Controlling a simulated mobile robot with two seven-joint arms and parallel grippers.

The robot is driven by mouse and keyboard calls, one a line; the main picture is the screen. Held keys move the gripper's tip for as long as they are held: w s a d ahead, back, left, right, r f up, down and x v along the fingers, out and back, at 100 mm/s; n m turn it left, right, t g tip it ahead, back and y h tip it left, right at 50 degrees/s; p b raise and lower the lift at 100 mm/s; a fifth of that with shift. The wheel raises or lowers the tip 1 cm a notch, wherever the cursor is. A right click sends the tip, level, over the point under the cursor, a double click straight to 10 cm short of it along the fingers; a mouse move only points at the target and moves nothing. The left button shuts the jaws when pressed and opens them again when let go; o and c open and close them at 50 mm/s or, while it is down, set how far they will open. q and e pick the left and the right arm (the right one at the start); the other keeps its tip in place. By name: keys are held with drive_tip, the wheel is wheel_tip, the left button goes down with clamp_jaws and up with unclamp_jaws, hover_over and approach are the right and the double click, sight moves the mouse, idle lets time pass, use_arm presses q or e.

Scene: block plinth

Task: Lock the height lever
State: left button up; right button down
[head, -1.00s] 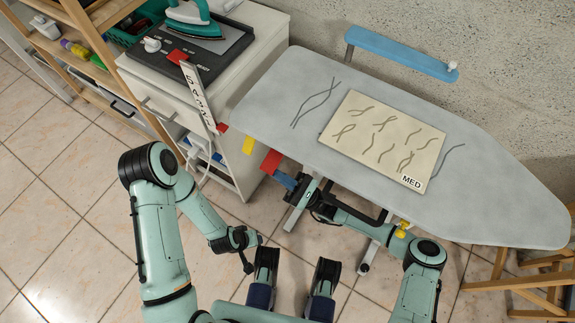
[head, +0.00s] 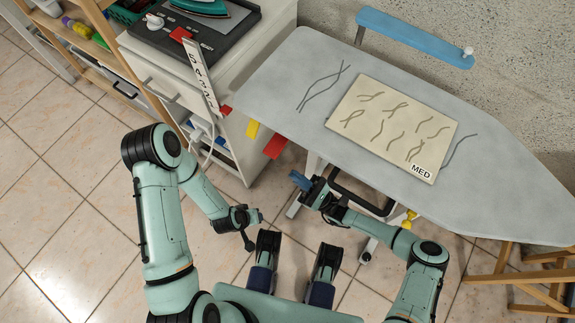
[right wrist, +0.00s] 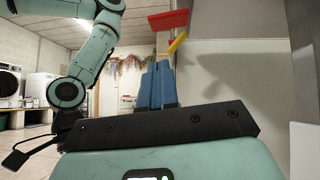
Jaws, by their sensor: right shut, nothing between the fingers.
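The red lever tab (head: 275,146) sticks out below the left edge of the grey ironing board (head: 500,200); it also shows in the right wrist view (right wrist: 168,20). A yellow tab (head: 252,130) is just left of it. My right gripper (head: 297,179) is shut and empty, below and right of the red tab, with a clear gap. Its blue fingers (right wrist: 155,88) point toward the red and yellow tabs in the right wrist view. My left gripper (head: 252,228) hangs low at the left, away from the lever; its finger opening is unclear. A card marked MED (head: 385,125) lies on the board.
A white cabinet (head: 237,75) with an iron (head: 202,6) on top stands left of the board. A lettered white strip (head: 201,77) slants down its side. A blue sleeve board (head: 415,38) is behind. A wooden stool (head: 525,280) is at lower right. Tiled floor lies open at left.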

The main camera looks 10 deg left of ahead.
use_arm(q)
drive_tip(key=shift+s+a+f, duration=0.1)
drive_tip(key=shift+s+f, duration=0.15)
drive_tip(key=shift+f, duration=0.1)
use_arm(e)
drive_tip(key=shift+v, duration=2.3)
use_arm(q)
drive_tip(key=shift+s, duration=0.1)
